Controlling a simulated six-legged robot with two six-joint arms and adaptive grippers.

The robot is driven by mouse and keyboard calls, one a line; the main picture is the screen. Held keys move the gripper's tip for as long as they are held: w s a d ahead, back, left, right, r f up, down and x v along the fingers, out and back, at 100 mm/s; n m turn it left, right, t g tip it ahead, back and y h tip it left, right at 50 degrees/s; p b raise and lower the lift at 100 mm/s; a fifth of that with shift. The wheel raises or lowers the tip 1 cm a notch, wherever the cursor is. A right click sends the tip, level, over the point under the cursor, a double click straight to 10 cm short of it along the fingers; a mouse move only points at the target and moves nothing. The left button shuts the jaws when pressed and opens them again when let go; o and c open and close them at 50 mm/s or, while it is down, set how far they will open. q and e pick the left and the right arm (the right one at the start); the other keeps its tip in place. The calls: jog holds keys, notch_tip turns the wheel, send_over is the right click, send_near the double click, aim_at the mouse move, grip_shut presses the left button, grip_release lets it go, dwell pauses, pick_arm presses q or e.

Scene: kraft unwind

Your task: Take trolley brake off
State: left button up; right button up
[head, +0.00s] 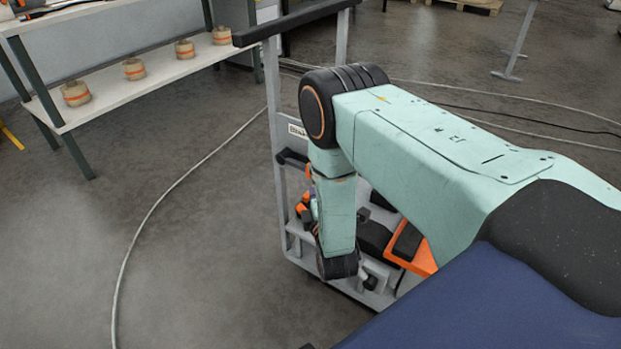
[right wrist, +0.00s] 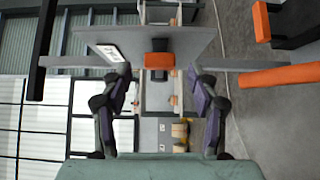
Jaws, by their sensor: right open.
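The grey trolley (head: 273,110) stands upright in the middle of the head view, with a black push bar along its top. A black lever-like bar (head: 290,158) sticks out at its post, below a small label. In the right wrist view, an orange-faced lever (right wrist: 159,60), probably the brake, sits on the trolley's grey panel. My right gripper (right wrist: 160,85) is open there, one finger on each side of the lever, and nothing is between its pads. I cannot tell how far the lever lies beyond the fingertips. My right arm hides much of the trolley. My left gripper is not in view.
A white shelf (head: 135,80) with several tan rolls stands at the back left. A pale cable (head: 165,192) curves over the floor left of the trolley. An orange and black part (head: 417,257) lies on the trolley's base. Open floor is on the left.

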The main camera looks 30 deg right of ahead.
aim_at(297, 162)
jog(key=x, duration=0.3)
jog(key=shift+w+b, duration=0.2)
jog(key=shift+b, duration=0.2)
grip_shut()
dwell(0.3)
